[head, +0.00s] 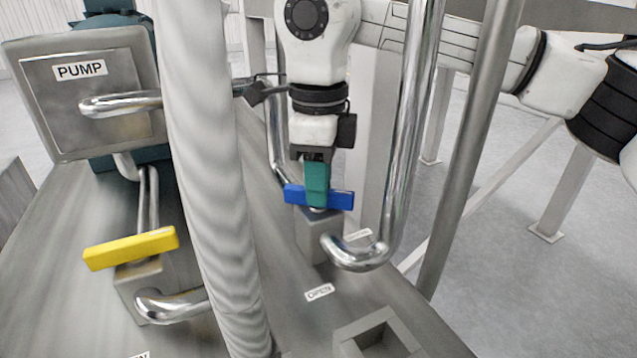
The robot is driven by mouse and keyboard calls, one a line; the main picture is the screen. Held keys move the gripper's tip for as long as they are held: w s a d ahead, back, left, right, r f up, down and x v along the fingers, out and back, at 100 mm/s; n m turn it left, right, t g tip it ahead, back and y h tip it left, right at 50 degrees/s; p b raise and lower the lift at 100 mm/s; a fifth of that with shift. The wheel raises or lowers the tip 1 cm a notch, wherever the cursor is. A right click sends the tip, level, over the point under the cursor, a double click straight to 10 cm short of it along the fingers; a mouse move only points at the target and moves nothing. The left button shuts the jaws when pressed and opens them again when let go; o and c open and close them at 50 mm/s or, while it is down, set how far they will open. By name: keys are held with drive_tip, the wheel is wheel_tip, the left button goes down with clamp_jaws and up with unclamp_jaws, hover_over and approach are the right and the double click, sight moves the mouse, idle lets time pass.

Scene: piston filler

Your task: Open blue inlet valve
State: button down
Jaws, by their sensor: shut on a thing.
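The blue inlet valve handle (338,199) sits on top of a grey valve block (313,232) right of the middle in the head view. It lies roughly left to right in the picture. My gripper (317,190) points down from above with its green fingers shut on the middle of the blue handle. The fingers cover the handle's centre. An "OPEN" label (319,292) is on the bench below the valve. A second small label (358,236) sits behind it, too small to read.
A yellow valve handle (130,248) is at the left, under a box marked "PUMP" (110,115). A thick ribbed pale hose (215,180) stands between the two valves. A shiny bent pipe (405,150) rises just right of the blue valve. A square grey socket (375,335) is at the front.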

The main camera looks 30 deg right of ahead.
drive_tip(key=m+b, duration=0.1)
drive_tip(key=m, duration=0.4)
drive_tip(key=shift+m, duration=0.4)
drive_tip(key=m, duration=0.4)
drive_tip(key=shift+m+b, duration=0.3)
drive_tip(key=shift+b, duration=0.05)
drive_tip(key=c, duration=1.1)
unclamp_jaws()
wheel_tip(320, 180, up, 11)
drive_tip(key=shift+f, duration=0.1)
